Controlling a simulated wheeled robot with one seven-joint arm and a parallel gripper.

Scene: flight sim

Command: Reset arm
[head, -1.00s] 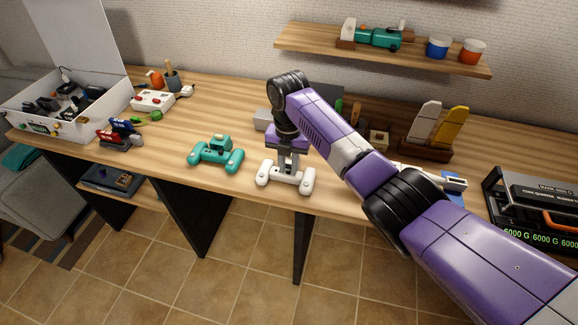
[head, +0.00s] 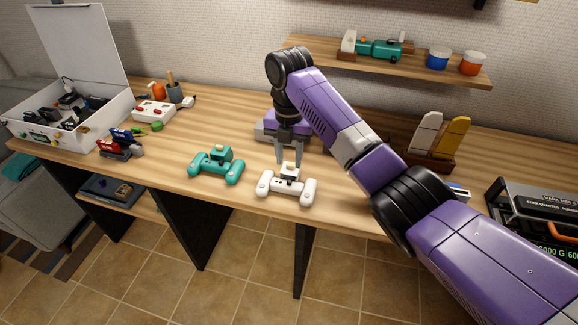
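My purple and black arm reaches in from the lower right of the head view. My gripper (head: 289,161) points down, its two grey fingers apart, just above and behind a white controller (head: 288,186) on the table. Nothing shows between the fingers. The white controller lies near the front edge of the table. A teal controller (head: 216,167) lies to its left, apart from it.
The wooden table (head: 180,165) holds a white box with an open lid (head: 75,120) at the left and a red-and-white pad (head: 154,111). A wooden stand with white and yellow levers (head: 445,140) is at right. A shelf (head: 400,69) hangs above.

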